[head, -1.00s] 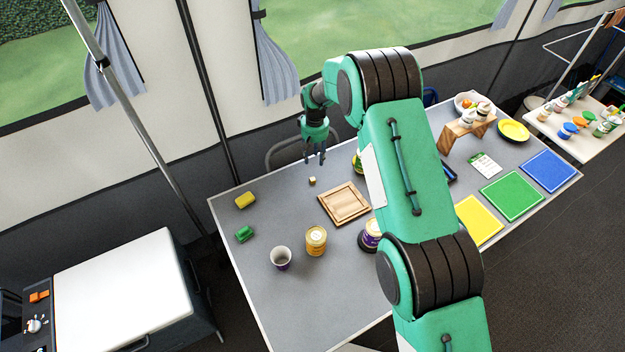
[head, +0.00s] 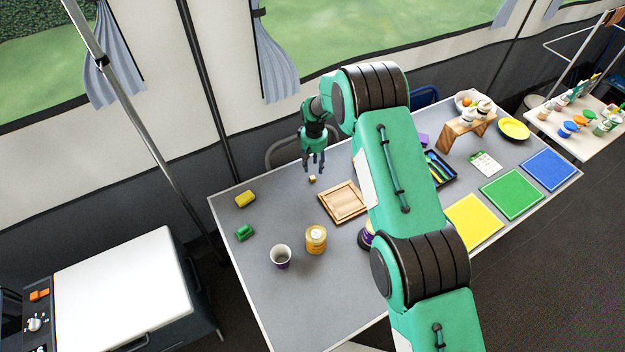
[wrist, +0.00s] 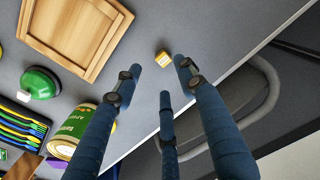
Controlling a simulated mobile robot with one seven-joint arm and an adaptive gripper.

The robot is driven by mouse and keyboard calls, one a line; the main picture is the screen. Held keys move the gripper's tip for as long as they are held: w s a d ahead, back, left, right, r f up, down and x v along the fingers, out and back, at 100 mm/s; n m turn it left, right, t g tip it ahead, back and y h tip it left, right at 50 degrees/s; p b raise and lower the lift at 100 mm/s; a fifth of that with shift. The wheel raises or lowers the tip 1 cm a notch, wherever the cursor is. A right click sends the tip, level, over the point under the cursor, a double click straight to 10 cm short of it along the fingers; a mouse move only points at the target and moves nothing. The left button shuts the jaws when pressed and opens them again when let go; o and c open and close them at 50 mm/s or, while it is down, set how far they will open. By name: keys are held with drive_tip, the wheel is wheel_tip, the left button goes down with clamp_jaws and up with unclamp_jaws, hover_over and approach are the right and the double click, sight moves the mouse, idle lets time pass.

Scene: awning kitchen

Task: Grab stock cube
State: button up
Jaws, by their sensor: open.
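The stock cube (head: 312,179) is a small tan and yellow cube on the grey table, left of the wooden tray. In the wrist view the cube (wrist: 162,57) lies on bare table just beyond my fingertips, near the middle. My gripper (head: 314,167) is above the cube and points down. Its blue fingers (wrist: 160,80) are spread apart with nothing between them, and they appear clear of the cube.
The wooden tray (head: 343,186) is close to the right of the cube. A yellow can (head: 316,240), a cup (head: 281,257), a yellow sponge (head: 245,199) and a green block (head: 244,233) stand nearby. A chair (head: 285,148) is behind the table edge.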

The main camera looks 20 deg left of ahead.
sight(313, 178)
drive_tip(key=shift+f, duration=1.35)
drive_tip(key=shift+f, duration=0.1)
drive_tip(key=shift+a+f, duration=0.15)
drive_tip(key=shift+f, duration=1.1)
drive_tip(key=shift+a+f, duration=0.1)
drive_tip(key=shift+f, duration=1.15)
drive_tip(key=shift+s, duration=0.1)
drive_tip(key=c, duration=0.8)
